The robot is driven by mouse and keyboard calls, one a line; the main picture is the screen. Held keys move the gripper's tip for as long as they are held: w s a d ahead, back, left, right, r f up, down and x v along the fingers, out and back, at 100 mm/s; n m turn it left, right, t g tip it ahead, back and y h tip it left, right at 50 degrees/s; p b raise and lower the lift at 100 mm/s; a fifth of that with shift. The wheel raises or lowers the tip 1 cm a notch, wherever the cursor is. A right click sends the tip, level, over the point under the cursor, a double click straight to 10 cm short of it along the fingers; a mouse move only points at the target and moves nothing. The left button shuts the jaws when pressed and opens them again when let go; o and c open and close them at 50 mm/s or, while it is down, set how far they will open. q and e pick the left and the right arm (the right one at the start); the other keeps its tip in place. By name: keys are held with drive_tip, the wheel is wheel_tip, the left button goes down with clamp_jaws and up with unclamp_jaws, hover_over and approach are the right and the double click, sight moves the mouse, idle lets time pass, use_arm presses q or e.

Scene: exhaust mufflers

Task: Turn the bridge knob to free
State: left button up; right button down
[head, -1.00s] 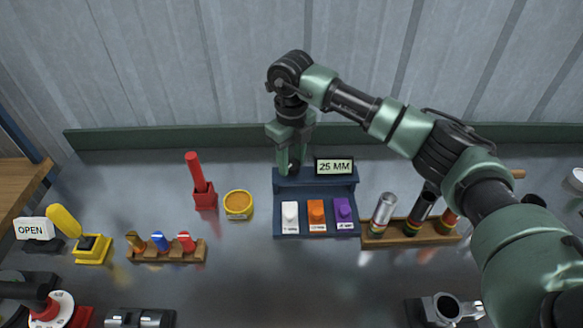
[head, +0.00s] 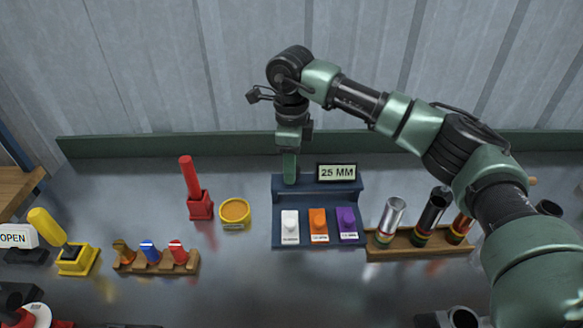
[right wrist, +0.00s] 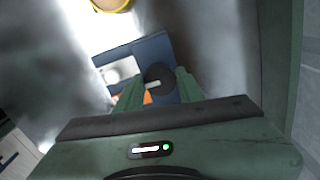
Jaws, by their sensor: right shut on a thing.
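The bridge is a dark blue stand (head: 330,183) with a small screen (head: 337,172) reading "25 MM". The bridge knob (right wrist: 160,75) is a dark round knob with a pale mark, seen in the right wrist view on the blue stand. My right gripper (head: 289,180) comes down from above onto the left end of the stand. In the right wrist view its fingers (right wrist: 158,88) are closed in on either side of the knob. In the head view the gripper hides the knob. My left gripper is not in view.
White (head: 290,224), orange (head: 318,222) and purple (head: 347,222) knobs sit on the stand's front. A rack of metal tubes (head: 385,247) stands right of it. An orange-filled yellow dish (head: 235,212) and a red post (head: 192,185) stand left.

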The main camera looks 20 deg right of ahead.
drive_tip(key=shift+w+r, duration=0.1)
idle(0.4)
drive_tip(key=c, duration=0.9)
unclamp_jaws()
wheel_tip(320, 180, up, 8)
drive_tip(key=shift+f+b, duration=0.15)
drive_tip(key=shift+b, duration=0.6)
